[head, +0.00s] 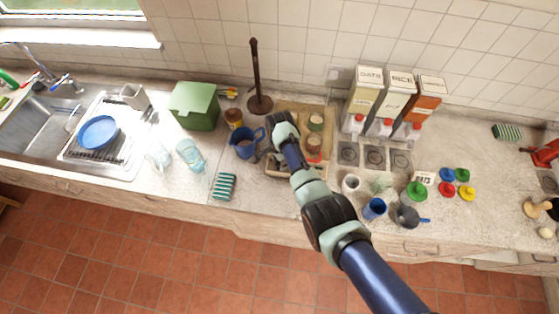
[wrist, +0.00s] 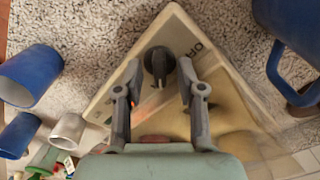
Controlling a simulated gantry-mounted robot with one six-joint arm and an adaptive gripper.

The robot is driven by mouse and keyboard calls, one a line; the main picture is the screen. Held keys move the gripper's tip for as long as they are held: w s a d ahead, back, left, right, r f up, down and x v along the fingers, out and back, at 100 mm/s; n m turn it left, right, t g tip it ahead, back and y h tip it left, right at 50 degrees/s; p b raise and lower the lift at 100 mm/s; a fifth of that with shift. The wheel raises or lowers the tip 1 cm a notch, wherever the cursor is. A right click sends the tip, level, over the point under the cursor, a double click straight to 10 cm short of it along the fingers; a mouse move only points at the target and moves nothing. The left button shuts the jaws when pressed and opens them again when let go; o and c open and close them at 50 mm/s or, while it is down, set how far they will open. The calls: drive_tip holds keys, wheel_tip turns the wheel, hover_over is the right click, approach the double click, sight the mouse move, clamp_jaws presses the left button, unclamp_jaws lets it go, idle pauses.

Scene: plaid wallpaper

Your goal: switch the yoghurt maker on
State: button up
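The yoghurt maker (head: 277,173) is a low cream and tan unit on the counter, largely covered by my arm in the head view. In the wrist view its pale front panel (wrist: 183,22) points up as a corner, with a dark round knob (wrist: 159,64) and dark lettering beside it, partly hidden by a finger. My gripper (wrist: 160,66) is open, with one finger on each side of the knob. I cannot tell whether the fingers touch it. In the head view the fingers are hidden behind my arm.
A blue jug (head: 245,147) stands close left of the yoghurt maker; small jars (head: 315,123) are on its right side. A white cup (head: 351,184) and blue cup (head: 374,208) stand to the right.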

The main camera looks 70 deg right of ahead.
wheel_tip(320, 180, up, 12)
idle(0.5)
idle(0.5)
drive_tip(key=w+a+r+n+t+h+p, duration=0.1)
drive_tip(key=w+a+r+n+t+p, duration=0.1)
drive_tip(key=w+a+r+n, duration=0.35)
drive_tip(key=w+a+r+n+t+h+p, duration=0.1)
drive_tip(key=w+a+r+n+t+p, duration=0.15)
drive_tip(key=a, duration=0.55)
drive_tip(key=w+a+r+n+t+h+p, duration=0.1)
drive_tip(key=w+a+r+n+p, duration=0.1)
drive_tip(key=w+a+r+n, duration=0.3)
drive_tip(key=s+a+r+n+t+y+p, duration=0.1)
drive_tip(key=s+a+r+n+t+p, duration=0.1)
drive_tip(key=a+r+n, duration=0.4)
drive_tip(key=s+a+r+n+t+y+p, duration=0.2)
drive_tip(key=a+r+n+t, duration=0.3)
drive_tip(key=a+r, duration=0.6)
drive_tip(key=s+a, duration=0.1)
drive_tip(key=a, duration=0.5)
drive_tip(key=shift+s+a+r+n, duration=0.25)
drive_tip(key=shift+r+n, duration=0.1)
drive_tip(key=shift+n, duration=0.05)
